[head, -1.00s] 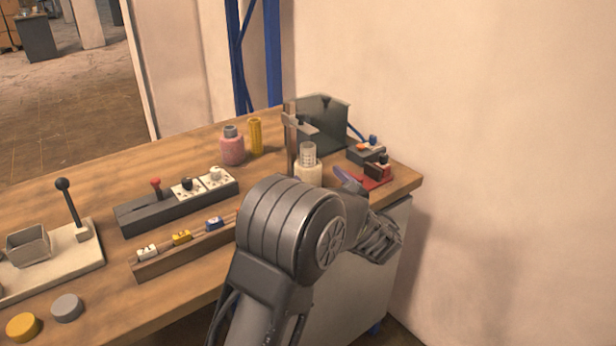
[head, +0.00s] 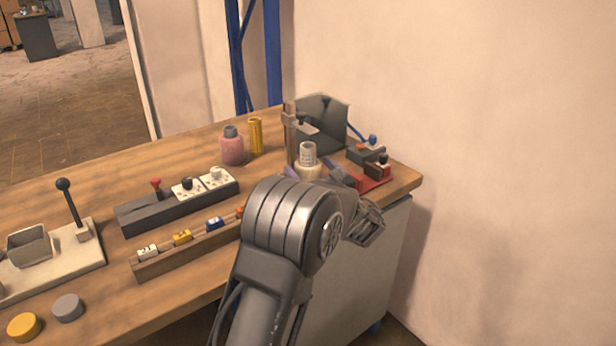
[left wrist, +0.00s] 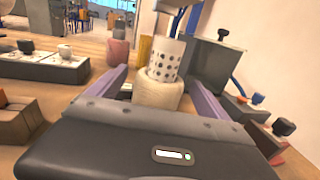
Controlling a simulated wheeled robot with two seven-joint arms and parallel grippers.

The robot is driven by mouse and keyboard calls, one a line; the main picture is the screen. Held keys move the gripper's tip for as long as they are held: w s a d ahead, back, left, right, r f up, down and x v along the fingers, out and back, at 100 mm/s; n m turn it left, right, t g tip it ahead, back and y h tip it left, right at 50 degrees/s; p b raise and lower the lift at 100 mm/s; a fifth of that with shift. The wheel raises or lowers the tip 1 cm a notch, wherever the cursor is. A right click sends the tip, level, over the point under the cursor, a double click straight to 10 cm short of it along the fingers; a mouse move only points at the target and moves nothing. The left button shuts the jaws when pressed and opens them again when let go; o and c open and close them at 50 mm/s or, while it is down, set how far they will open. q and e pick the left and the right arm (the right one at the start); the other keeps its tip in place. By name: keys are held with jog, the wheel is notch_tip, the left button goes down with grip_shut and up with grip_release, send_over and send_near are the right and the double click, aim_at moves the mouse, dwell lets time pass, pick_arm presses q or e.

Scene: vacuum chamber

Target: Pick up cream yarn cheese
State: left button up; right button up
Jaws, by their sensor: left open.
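The cream yarn cheese (head: 308,165) is a cream roll on a pale perforated tube, upright near the right end of the bench. In the left wrist view the cream yarn cheese (left wrist: 158,90) stands straight ahead, between the two purple fingers. My left gripper (head: 314,172) is open, with one finger on each side of the cheese. In the left wrist view the left gripper (left wrist: 160,88) shows a clear gap on the right of the cheese; whether the left finger touches it I cannot tell. The head view hides the cheese's base behind my arm. My right gripper is not in view.
A clamp post (head: 290,135) and dark angled plate (head: 325,120) stand just behind the cheese. A red-based switch block (head: 374,172) is at its right. A pink yarn cheese (head: 232,148) and a yellow cylinder (head: 255,136) stand further left.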

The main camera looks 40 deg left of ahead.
aim_at(312, 157)
pick_arm(q)
jog(key=shift+c, duration=0.4)
jog(key=c, duration=1.7)
jog(key=shift+r, duration=0.2)
jog(key=shift+r, duration=1.5)
jog(key=shift+d+r, duration=0.15)
jog(key=v, duration=1.7)
jog(key=shift+s+d, duration=0.25)
jog(key=shift+d, duration=0.05)
